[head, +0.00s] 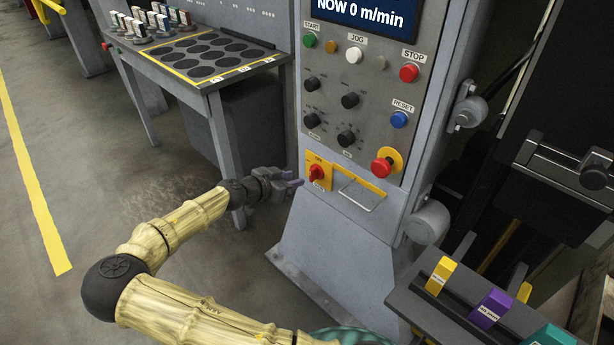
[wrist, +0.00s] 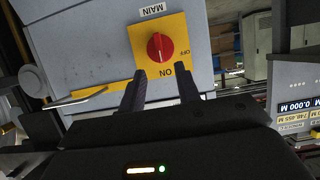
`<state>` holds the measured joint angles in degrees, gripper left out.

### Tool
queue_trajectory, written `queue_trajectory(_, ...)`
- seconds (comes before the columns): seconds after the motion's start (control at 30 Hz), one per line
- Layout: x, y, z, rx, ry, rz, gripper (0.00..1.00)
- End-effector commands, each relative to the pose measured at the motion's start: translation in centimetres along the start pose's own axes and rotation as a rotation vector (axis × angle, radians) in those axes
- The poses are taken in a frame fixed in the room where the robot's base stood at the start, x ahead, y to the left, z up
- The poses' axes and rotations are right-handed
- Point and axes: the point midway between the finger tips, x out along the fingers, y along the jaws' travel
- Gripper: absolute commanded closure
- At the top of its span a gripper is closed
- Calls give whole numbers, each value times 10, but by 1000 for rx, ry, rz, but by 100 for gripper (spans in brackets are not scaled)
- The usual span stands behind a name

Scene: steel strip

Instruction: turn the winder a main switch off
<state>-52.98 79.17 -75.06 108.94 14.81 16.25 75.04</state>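The main switch is a red rotary knob (head: 317,172) on a yellow plate, low on the grey control panel. In the wrist view the red knob (wrist: 160,47) sits above my fingertips, with MAIN, ON and OFF lettering turned around. ON is below the knob and OFF to its right. The knob's grip bar runs roughly up and down there, in line with ON. My gripper (head: 294,183) is just left of the plate in the head view. In the wrist view my gripper (wrist: 162,83) is open, its two dark fingers apart with nothing between them, short of the knob.
A metal bar handle (head: 360,192) sticks out right of the switch. A red emergency button (head: 382,167) is above it. Black knobs (head: 312,112) and a blue reset button (head: 399,119) are higher. A side table (head: 216,80) stands left; coloured levers (head: 489,308) are lower right.

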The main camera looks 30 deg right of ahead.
Motion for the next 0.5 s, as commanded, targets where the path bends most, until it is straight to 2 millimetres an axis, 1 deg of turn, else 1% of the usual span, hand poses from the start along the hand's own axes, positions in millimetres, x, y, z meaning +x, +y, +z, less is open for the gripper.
queue_trajectory(0.03, 11, 1, 0, 0, 0, 2, 67)
queue_trajectory(0.3, 56, 0, 0, 2, -1, 1, 67)
queue_trajectory(0.4, 67, 0, 1, 1, -1, 1, 67)
queue_trajectory(0.5, 73, 0, 0, 1, -1, -1, 67)
